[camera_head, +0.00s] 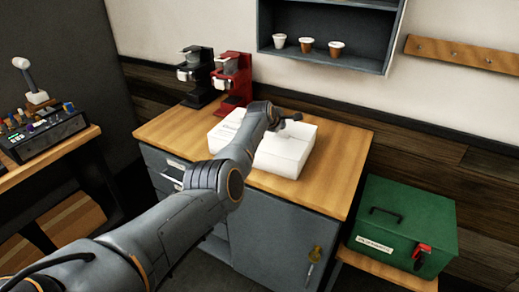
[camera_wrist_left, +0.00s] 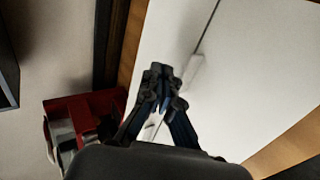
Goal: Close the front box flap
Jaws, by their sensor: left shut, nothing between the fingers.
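The white box (camera_head: 288,155) sits on the wooden counter, partly hidden behind my left arm. Its top looks mostly flat and white. In the left wrist view, the white box surface (camera_wrist_left: 245,70) fills much of the picture, with a dark seam running up from near the fingers and a small pale tab (camera_wrist_left: 195,71) beside them. My left gripper (camera_head: 292,118) is over the box's top. Its fingers are shut and empty in the left wrist view (camera_wrist_left: 161,72), over or against the white surface; I cannot tell if they touch. I cannot clearly tell the front flap's position.
A red brewer (camera_head: 234,80) and a black brewer (camera_head: 194,78) stand at the counter's back left. A shelf with three cups (camera_head: 307,45) hangs above. A green case (camera_head: 400,225) stands at right. The counter (camera_head: 345,160) is clear right of the box.

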